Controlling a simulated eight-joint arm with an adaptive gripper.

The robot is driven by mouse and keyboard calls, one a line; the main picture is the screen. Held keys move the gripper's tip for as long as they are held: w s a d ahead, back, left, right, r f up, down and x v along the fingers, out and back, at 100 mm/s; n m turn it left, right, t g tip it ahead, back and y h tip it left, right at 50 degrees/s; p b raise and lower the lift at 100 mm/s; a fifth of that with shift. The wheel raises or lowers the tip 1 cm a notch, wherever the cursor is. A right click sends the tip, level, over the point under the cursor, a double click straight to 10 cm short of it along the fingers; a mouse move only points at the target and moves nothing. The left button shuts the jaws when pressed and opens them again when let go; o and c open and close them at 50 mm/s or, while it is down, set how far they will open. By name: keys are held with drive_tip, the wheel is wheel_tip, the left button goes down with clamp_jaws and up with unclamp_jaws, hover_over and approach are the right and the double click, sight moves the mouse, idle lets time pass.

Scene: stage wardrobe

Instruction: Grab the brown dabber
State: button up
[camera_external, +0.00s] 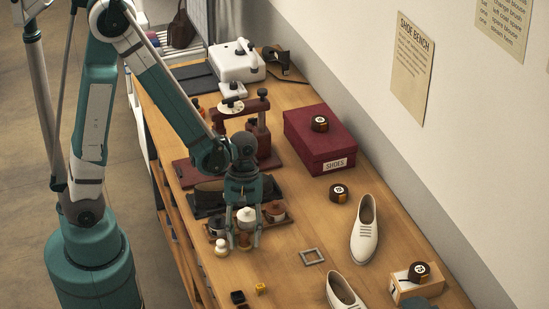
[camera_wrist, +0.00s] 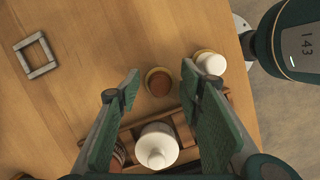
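The brown dabber (camera_wrist: 159,82), a small round pot with a brown top and pale yellowish rim, stands on the bench in the wrist view. It appears between the fingertips of my gripper (camera_wrist: 160,79), which is open and points down. In the external view my gripper (camera_external: 243,243) is low over the near side of the bench, and the dabber (camera_external: 243,240) shows only partly between the fingers. The fingers do not appear closed on it; I cannot tell their exact height. A similar white-topped dabber (camera_wrist: 211,63) stands just right of it.
A wooden rack (camera_wrist: 185,130) with a white-topped bottle (camera_wrist: 157,147) and darker jars stands close by, beneath my gripper. A square metal frame (camera_external: 313,257) lies on clear bench.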

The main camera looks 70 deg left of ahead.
sight(244, 235)
drive_tip(key=c, duration=0.8)
drive_tip(key=shift+r, duration=0.1)
drive_tip(key=shift+r+p, duration=0.8)
drive_tip(key=shift+r, duration=4.1)
